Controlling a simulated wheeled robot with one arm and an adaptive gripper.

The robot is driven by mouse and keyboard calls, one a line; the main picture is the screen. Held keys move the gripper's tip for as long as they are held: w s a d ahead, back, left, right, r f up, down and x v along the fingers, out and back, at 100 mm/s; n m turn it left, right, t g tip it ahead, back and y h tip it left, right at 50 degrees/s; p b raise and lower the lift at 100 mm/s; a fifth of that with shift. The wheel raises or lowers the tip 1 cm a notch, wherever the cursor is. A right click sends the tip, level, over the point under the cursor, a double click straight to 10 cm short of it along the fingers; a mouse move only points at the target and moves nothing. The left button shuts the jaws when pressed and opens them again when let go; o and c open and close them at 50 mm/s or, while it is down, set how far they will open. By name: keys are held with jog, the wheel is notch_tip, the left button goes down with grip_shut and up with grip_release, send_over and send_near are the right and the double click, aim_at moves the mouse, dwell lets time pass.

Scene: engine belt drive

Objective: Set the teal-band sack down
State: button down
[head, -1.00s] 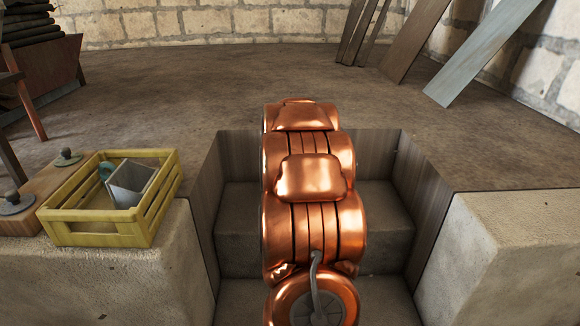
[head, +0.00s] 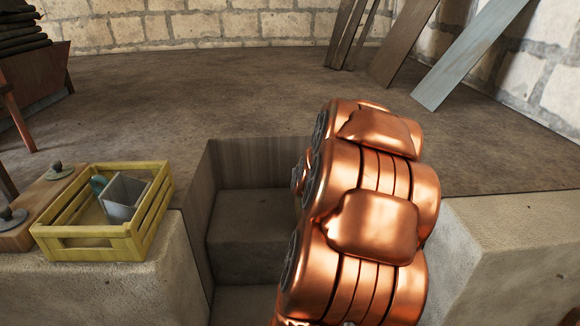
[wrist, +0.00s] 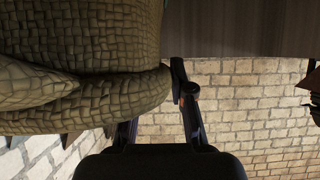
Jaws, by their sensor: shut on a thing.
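A large sack (wrist: 85,45) of coarse olive-brown weave fills the upper left of the wrist view, close to the camera. A thick rolled fold runs along its lower side. No teal band shows on the visible part. My gripper (wrist: 157,98) is shut on the sack at this fold. Its right finger shows at the sack's right edge, and the sack hides much of the left finger. Neither the sack nor my gripper shows in the head view, where my copper arm covers the middle right.
A yellow slatted crate (head: 140,238) holding a grey open box (head: 122,196) stands on the left stone block. A wooden board (head: 40,205) with dark knobs lies beside it. A stepped pit (head: 250,230) lies between stone blocks. Planks (head: 465,60) lean at the back right. The floor behind is clear.

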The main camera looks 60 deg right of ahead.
jog(key=shift+s+a+r, duration=0.1)
jog(key=shift+s+a, duration=0.15)
jog(key=shift+s, duration=0.55)
jog(key=shift+s+a+r, duration=0.1)
jog(key=shift+s+a, duration=0.1)
jog(key=shift+s, duration=0.55)
